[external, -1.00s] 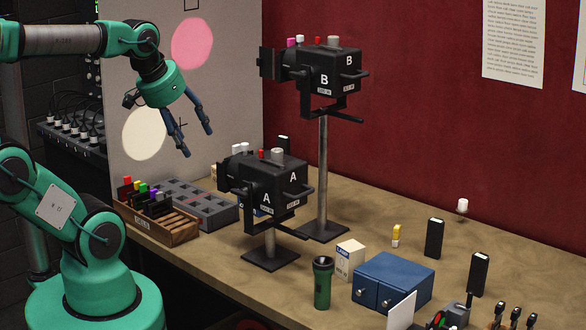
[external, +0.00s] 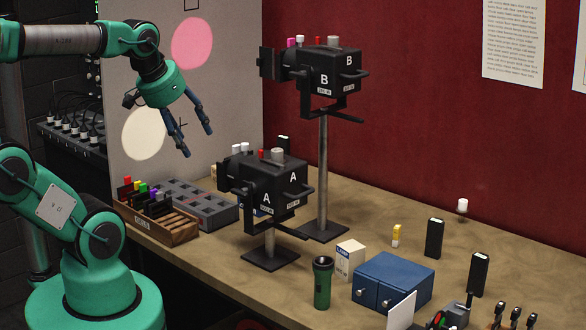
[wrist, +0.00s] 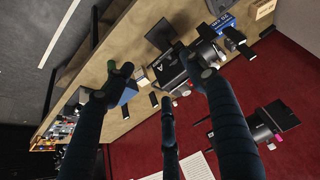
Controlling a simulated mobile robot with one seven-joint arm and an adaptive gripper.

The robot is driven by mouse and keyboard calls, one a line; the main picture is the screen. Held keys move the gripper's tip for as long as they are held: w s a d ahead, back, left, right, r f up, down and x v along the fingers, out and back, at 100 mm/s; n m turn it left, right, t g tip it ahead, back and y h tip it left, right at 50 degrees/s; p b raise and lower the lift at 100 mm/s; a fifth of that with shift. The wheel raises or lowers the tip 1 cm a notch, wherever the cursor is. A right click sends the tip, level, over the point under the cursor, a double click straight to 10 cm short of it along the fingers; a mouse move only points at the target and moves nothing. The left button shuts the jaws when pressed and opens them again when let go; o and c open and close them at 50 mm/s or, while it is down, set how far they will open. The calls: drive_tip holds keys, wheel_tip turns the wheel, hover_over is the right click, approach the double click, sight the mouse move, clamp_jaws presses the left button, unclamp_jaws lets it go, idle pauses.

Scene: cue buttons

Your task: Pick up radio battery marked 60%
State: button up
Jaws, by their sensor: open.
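Upright black blocks that look like radio batteries stand on the wooden table in the external view: one behind the blue box (external: 434,238), one farther right (external: 479,275), and one partly hidden behind the lamps (external: 284,143). No 60% mark can be read on any of them. A grey slotted tray (external: 212,214) sits at the back left, possibly a charger; I cannot tell. My gripper (external: 198,143) is open and empty, high above the table's left end, well apart from the batteries. Its spread fingers also show in the wrist view (wrist: 157,85).
Lamp A (external: 270,185) and taller lamp B (external: 328,75) stand between my gripper and the right-hand batteries. A wooden rack (external: 180,238), green flashlight (external: 322,285), white carton (external: 350,258) and blue box (external: 395,280) are on the table. A red wall (external: 420,140) stands behind.

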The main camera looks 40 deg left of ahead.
drive_tip(key=shift+o, duration=0.4)
drive_tip(key=w+d+r+p, duration=0.1)
drive_tip(key=w+d, duration=0.3)
drive_tip(key=w, duration=0.6)
drive_tip(key=w+d+p, duration=0.1)
drive_tip(key=w+d, duration=0.3)
drive_tip(key=w, duration=0.6)
drive_tip(key=w+d+r+p, duration=0.1)
drive_tip(key=w+d, duration=0.2)
drive_tip(key=w, duration=0.7)
drive_tip(key=w+d+f+g+p, duration=0.1)
drive_tip(key=w+d+f+p, duration=0.1)
drive_tip(key=w+d+f, duration=1.8)
drive_tip(key=d+f, duration=0.1)
drive_tip(key=d, duration=0.3)
drive_tip(key=shift+w+d+f+n+p, duration=0.25)
drive_tip(key=shift+w+f+n+p, duration=0.05)
drive_tip(key=shift+w+f+n, duration=0.1)
drive_tip(key=shift+f, duration=0.1)
